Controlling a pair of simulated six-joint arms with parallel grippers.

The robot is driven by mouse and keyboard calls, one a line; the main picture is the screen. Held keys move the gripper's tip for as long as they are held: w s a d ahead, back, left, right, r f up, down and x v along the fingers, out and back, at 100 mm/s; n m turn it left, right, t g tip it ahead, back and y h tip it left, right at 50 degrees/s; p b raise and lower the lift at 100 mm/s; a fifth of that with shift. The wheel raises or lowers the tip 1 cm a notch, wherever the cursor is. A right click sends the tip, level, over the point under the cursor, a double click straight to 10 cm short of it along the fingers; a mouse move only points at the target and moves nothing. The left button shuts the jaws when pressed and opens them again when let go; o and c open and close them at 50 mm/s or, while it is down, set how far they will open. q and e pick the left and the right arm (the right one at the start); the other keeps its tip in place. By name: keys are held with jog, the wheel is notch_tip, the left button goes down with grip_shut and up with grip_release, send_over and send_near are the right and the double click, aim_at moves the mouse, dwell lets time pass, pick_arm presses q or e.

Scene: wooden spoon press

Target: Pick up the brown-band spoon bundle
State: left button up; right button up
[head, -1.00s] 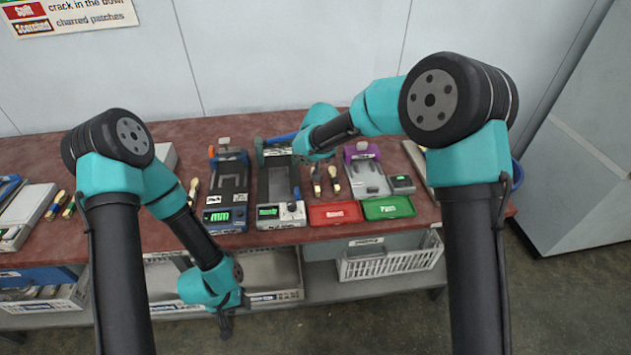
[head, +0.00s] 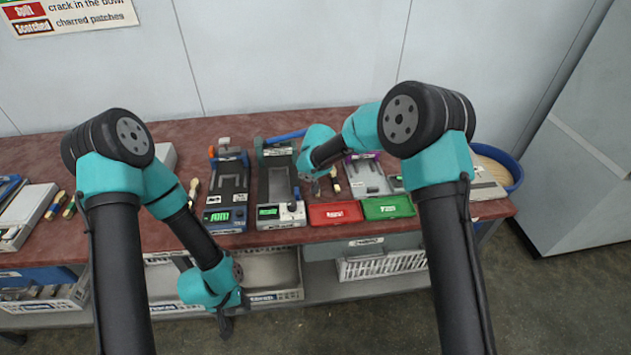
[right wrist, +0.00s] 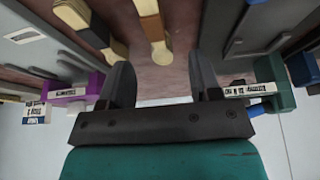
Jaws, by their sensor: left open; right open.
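Two spoon bundles lie on the bench, seen in the right wrist view. One with a mid-brown band (right wrist: 152,28) is near the middle, ahead of the space between my right fingers. The other, with a darker band (right wrist: 94,30), lies to its left. My right gripper (right wrist: 163,80) is open and empty, with the bundles beyond its fingertips. In the head view my right gripper (head: 316,184) hangs over the bundle area and hides one bundle; the other bundle (head: 336,184) shows beside it. My left gripper (head: 225,326) is open and empty, low in front of the bench.
A press with a green display (head: 278,186) stands left of my right gripper, and a purple-topped device (head: 367,178) stands right of it. A red tray (head: 335,213) and a green tray (head: 388,207) lie at the bench's front edge.

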jog(key=x, duration=0.5)
jog(key=shift+s+d+f, duration=0.1)
jog(key=shift+s, duration=0.2)
jog(key=c, duration=1)
jog(key=shift+r, duration=1.75)
jog(key=shift+s+r, duration=0.1)
jog(key=shift+s, duration=0.15)
jog(key=s, duration=0.5)
jog(key=s+r, duration=0.1)
jog(key=s, duration=0.9)
jog(key=shift+s+r, duration=0.25)
jog(key=shift+s, duration=0.05)
